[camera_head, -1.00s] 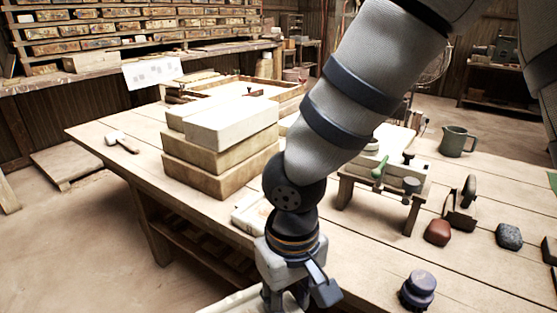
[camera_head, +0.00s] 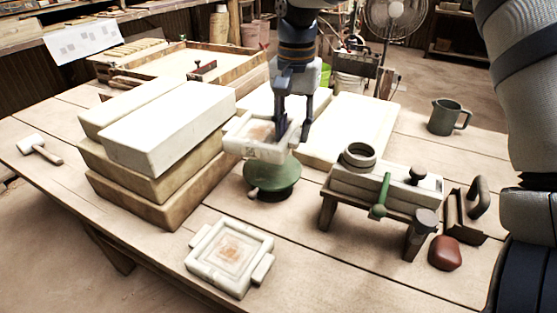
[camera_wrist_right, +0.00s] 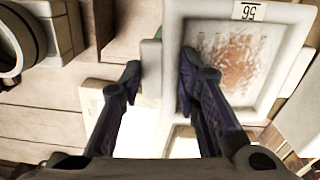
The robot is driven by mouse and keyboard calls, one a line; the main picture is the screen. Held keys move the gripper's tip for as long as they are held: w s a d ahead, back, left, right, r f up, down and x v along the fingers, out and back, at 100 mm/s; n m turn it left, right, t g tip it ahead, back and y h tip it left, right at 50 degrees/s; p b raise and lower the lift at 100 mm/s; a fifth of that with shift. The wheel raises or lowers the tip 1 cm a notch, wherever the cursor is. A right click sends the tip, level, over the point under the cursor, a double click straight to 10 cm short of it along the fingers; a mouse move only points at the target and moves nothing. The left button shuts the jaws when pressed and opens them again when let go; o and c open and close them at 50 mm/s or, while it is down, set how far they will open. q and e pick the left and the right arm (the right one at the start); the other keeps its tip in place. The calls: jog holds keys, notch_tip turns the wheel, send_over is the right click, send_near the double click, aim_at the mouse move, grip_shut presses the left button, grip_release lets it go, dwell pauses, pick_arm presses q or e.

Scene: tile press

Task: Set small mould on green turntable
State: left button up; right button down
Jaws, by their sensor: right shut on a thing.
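The small mould (camera_head: 245,146), a pale square block with a brownish hollow, is at the green turntable (camera_head: 272,178) in the head view. It covers much of the turntable's top; I cannot tell whether they touch. My right gripper (camera_head: 293,138) points down and is shut on the mould's right side. In the right wrist view, the fingers of the right gripper (camera_wrist_right: 158,78) grip the edge of the small mould (camera_wrist_right: 232,62), which bears an upside-down number label. My left gripper is not in view.
Another pale mould (camera_head: 232,256) lies on the table in front. Stacked slabs (camera_head: 165,130) stand left of the turntable. A small bench (camera_head: 385,195) with a green-handled tool is close on the right. Pale flat slabs (camera_head: 350,130) lie behind.

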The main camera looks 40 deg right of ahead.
jog(key=shift+w+d+r+m, duration=0.15)
jog(key=shift+d+m, duration=0.45)
jog(key=shift+d, duration=0.35)
send_over(297, 176)
notch_tip(297, 176, down, 9)
jog(key=shift+f+b, duration=0.2)
jog(key=shift+b, duration=0.1)
jog(key=shift+r, duration=0.1)
jog(key=c, duration=1.2)
grip_release()
jog(key=shift+f, duration=0.2)
notch_tip(297, 176, up, 12)
jog(key=shift+r+p, duration=0.15)
jog(key=shift+p, duration=0.25)
